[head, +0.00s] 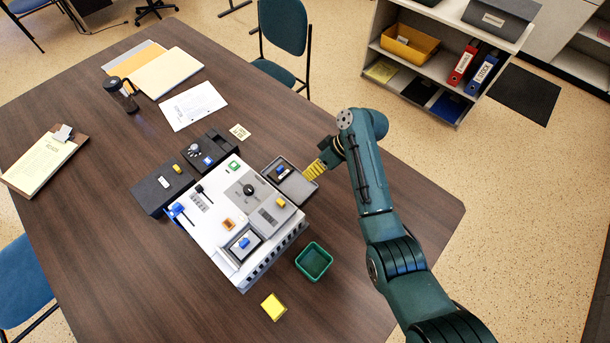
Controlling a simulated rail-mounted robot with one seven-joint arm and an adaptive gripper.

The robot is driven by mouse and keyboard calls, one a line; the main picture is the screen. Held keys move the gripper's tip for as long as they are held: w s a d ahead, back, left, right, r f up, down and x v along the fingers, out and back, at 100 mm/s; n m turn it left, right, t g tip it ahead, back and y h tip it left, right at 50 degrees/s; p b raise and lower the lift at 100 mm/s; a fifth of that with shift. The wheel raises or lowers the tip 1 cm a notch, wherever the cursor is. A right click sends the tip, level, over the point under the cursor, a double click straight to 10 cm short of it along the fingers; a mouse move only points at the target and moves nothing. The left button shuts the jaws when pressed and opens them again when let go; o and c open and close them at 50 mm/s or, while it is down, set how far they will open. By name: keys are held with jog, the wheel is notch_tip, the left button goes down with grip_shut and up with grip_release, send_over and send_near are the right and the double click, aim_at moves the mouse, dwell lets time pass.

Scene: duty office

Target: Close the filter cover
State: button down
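A white device (225,215) with grey panels, knobs and levers stands on the table. At its right corner a grey frame or flap, which looks like the open filter cover (299,190), sticks out beside a dark recess with a small blue part (280,171) in it. The cover's hinge and exact tilt are too small to tell. My gripper (314,170), with yellow fingers, is just right of this cover, its tips close to the cover's far right edge. I cannot tell whether they touch, or whether the fingers are open or shut.
A second dark framed recess with a blue part (244,242) is at the device's front.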

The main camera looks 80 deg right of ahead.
aim_at(281, 197)
jog(key=w+a+f, duration=0.2)
jog(key=w, duration=0.1)
jog(key=w+a+f, duration=0.3)
jog(key=shift+f, duration=0.3)
